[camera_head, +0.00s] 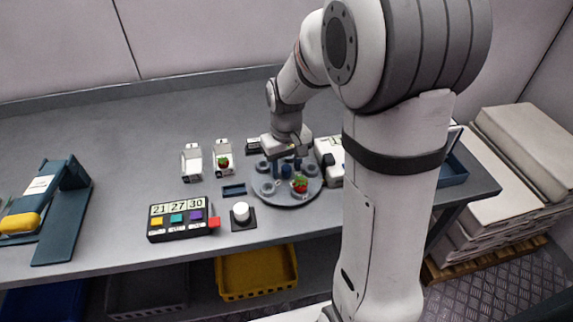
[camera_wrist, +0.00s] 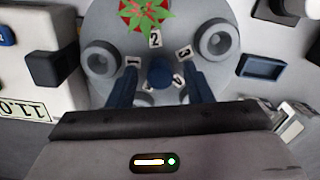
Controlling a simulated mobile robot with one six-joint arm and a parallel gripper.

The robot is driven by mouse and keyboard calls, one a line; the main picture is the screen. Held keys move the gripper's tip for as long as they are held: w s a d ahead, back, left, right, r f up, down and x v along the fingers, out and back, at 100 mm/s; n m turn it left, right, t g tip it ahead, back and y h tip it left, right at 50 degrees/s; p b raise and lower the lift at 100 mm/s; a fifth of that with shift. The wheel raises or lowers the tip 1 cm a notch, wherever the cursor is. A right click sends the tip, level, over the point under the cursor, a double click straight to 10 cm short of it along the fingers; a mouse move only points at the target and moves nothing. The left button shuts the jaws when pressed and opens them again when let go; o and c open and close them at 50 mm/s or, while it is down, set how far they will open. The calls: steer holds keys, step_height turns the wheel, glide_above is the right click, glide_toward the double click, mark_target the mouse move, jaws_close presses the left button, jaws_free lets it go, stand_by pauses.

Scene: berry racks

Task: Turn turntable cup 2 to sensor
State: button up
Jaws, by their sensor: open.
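The round grey turntable (camera_head: 290,202) has several ring-shaped cups and a blue centre knob (camera_wrist: 161,72). The number 2 label (camera_wrist: 155,40) lies between the knob and a red strawberry with green leaves (camera_wrist: 146,12), which hides its cup; the strawberry also shows at the turntable's front in the head view (camera_head: 300,185). An empty cup (camera_wrist: 100,58) is by label 1, another (camera_wrist: 215,40) by label 3. My gripper (camera_wrist: 160,88) is open, pointing down over the turntable, one blue finger either side of the knob, with visible gaps. A white device with a dark block (camera_wrist: 50,68), possibly the sensor, stands beside the turntable.
A display box with coloured buttons (camera_head: 180,230), a white round knob on a dark base (camera_head: 241,212), and a small blue tray (camera_head: 234,190) lie left of the turntable. Two white cartons stand behind, one (camera_head: 223,172) holding a strawberry. The left-middle bench is clear.

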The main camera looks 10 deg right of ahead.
steer(key=shift+c, duration=0.3)
jaws_close()
stand_by(0.3)
